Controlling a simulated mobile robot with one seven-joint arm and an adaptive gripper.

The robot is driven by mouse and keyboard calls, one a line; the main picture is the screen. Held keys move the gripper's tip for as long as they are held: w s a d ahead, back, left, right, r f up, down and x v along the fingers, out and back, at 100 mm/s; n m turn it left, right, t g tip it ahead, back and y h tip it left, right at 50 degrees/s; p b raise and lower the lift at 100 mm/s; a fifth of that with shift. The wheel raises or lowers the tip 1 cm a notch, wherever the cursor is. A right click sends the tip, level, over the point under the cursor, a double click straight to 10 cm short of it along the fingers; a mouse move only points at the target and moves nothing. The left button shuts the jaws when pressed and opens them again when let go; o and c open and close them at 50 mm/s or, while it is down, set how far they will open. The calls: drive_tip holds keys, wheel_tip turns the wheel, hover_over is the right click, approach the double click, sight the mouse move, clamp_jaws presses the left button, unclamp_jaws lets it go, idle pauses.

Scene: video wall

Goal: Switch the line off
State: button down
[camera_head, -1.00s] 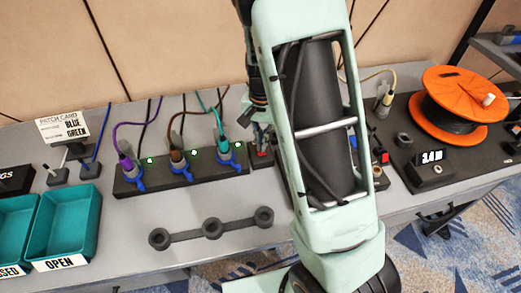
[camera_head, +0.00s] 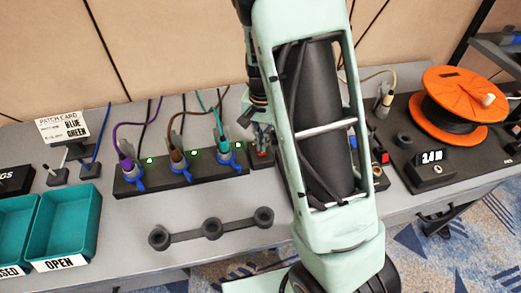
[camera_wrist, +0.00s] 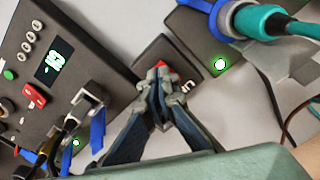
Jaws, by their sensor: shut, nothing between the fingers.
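A small black switch box (camera_wrist: 182,86) with a red switch (camera_wrist: 162,65) lies under my fingertips in the wrist view. Part of a white label shows beside the fingers; the rest is hidden. My gripper (camera_wrist: 158,78) is shut and empty, its tips right at the red switch. I cannot tell whether they touch it or how the switch is set. In the head view the box (camera_head: 262,161) stands just right of the socket strip, partly behind my arm, with my gripper (camera_head: 260,142) above it.
The black socket strip (camera_head: 210,175) holds purple, brown and teal plugs with blue levers and lit green lamps. A dark panel (camera_wrist: 62,25) with a display, buttons and another red switch is nearby. A three-ring holder (camera_head: 212,228) lies in front; an orange reel (camera_head: 466,80) stands right.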

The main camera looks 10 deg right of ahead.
sight(262, 153)
drive_tip(key=shift+f+b, duration=0.8)
drive_tip(key=shift+f, duration=0.35)
idle(0.4)
drive_tip(key=shift+r, duration=0.15)
drive_tip(key=shift+r+p, duration=2.85)
drive_tip(key=shift+r, duration=0.55)
